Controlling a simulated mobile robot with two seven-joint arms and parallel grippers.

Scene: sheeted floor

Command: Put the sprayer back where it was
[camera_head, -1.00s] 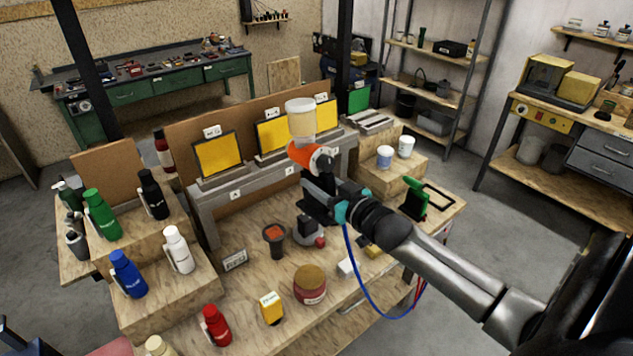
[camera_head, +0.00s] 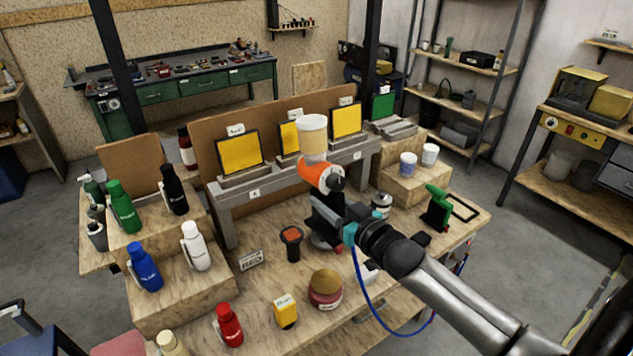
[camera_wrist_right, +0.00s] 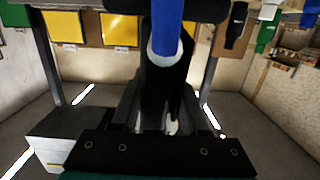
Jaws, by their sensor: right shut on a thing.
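The sprayer (camera_head: 318,174) has an orange body, a dark front end and a pale cup (camera_head: 313,138) on top. It is upright above the middle of the workbench, in front of the yellow panels. My right gripper (camera_head: 330,213) is shut on it from below, and the fingers hide its lower part. A blue hose (camera_head: 372,309) hangs in a loop beside my right wrist. In the right wrist view, a blue tube-like part (camera_wrist_right: 167,35) with a pale ring stands between the dark fingers (camera_wrist_right: 165,110). My left gripper is not in view.
Bottles, including a blue one (camera_head: 144,267), a white one (camera_head: 195,247) and a red one (camera_head: 228,325), stand at the left. White cups (camera_head: 408,164) stand at the right.

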